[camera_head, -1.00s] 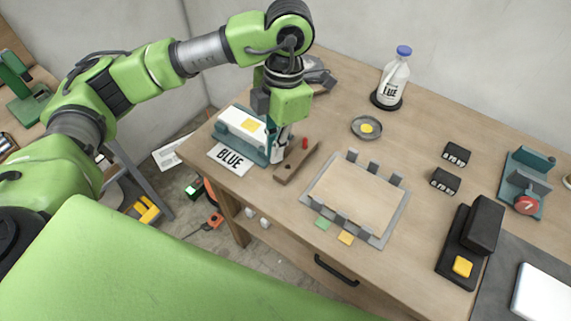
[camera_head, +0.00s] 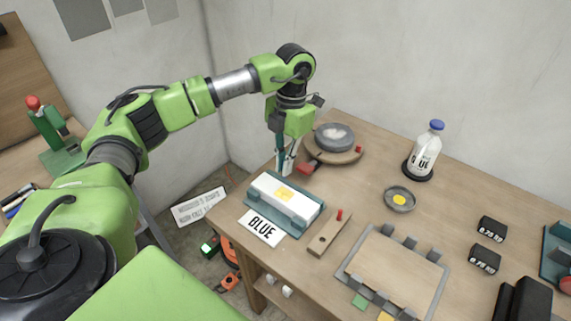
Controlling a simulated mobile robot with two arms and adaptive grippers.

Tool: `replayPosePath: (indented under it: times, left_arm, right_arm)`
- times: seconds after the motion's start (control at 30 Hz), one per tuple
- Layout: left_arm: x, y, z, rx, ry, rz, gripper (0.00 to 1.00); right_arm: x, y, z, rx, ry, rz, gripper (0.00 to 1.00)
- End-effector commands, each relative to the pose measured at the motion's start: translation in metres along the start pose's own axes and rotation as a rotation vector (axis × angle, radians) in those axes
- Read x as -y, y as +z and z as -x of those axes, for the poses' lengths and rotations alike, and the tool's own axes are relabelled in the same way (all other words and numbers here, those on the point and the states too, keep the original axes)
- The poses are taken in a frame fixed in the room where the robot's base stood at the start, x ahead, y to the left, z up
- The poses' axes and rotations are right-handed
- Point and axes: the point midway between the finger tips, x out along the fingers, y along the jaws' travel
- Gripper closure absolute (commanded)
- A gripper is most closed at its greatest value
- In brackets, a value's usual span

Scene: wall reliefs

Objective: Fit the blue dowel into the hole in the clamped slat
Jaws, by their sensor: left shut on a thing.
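My left gripper (camera_head: 287,167) points down at the table's back left, behind the teal holder (camera_head: 290,221). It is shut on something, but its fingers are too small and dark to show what. The wooden slat (camera_head: 319,245) lies right of the teal holder. It has a dark hole near its front end, which looks empty, and a red peg (camera_head: 339,214) stands at its far end. I cannot see a clamp on the slat. No blue dowel shows clearly. My right gripper is not in view.
The teal holder carries a white block (camera_head: 264,188) with a yellow patch. A round grey dish (camera_head: 334,137) stands behind on a wooden disc. A blue-capped bottle (camera_head: 424,154), a small dish (camera_head: 399,199) and a grey-framed panel (camera_head: 395,262) are to the right.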

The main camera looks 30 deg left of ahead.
Motion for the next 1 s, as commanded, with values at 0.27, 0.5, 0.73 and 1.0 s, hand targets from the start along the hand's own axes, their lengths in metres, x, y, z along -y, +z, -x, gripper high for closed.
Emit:
replayPosePath:
  times: [0.27,0.5,0.73,1.0]
  left_arm:
    - [0.0,0.001,-0.014,-0.002,0.0,-0.001,0.99]
    - [0.001,0.004,-0.037,-0.002,-0.001,-0.001,0.99]
    - [0.001,0.007,-0.055,-0.001,0.0,-0.001,0.99]
    - [0.0,0.007,-0.058,-0.001,0.0,-0.001,0.99]
  right_arm:
    - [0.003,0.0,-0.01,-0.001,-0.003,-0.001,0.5]
    - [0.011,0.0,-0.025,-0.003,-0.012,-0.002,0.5]
    - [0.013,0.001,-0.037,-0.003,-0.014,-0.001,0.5]
    - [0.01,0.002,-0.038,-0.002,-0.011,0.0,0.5]
